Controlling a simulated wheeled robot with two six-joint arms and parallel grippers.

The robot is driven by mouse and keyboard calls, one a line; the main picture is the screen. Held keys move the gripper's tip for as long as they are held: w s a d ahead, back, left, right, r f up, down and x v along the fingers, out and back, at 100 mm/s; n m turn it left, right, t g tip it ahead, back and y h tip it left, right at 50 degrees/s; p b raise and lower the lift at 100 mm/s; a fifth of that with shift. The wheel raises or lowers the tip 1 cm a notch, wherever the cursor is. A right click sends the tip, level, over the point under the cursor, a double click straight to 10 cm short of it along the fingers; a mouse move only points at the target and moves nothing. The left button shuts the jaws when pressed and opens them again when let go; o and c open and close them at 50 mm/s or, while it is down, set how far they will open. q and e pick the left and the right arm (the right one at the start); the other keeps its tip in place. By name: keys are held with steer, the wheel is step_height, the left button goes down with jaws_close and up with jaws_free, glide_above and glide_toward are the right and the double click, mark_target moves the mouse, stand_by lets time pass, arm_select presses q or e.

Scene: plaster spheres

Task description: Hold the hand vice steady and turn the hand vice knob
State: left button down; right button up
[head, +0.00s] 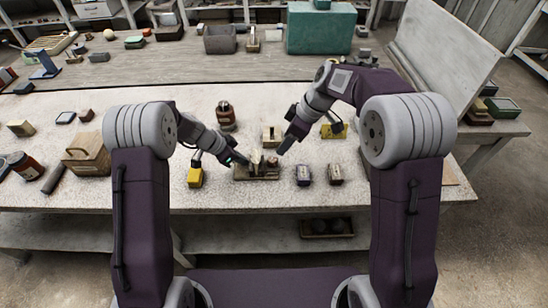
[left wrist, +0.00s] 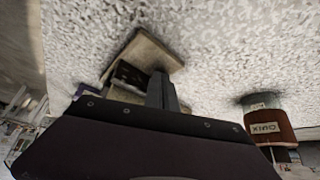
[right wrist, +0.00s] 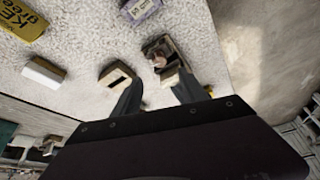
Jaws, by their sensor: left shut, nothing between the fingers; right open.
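The hand vice (head: 256,177) stands on the pale speckled table in front of me, a small brown wooden base with parts on top. Its base also shows in the left wrist view (left wrist: 153,48), partly hidden by the gripper. In the right wrist view the vice (right wrist: 176,47) shows a round brownish part, perhaps the knob (right wrist: 159,61). My left gripper (head: 246,163) is shut and empty at the vice's left side; whether it touches is unclear. My right gripper (head: 279,152) is open and empty above and just right of the vice, its fingers apart in the right wrist view (right wrist: 158,80).
Behind are a pale block (head: 271,134), a brown bottle (head: 225,114) and a yellow box (head: 333,131). A wooden crate (head: 87,157) is further left.

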mark_target(273, 160)
steer(key=x, duration=1)
steer(key=shift+a+f, duration=0.1)
steer(key=shift+f, duration=0.25)
steer(key=shift+c, duration=0.3)
jaws_close()
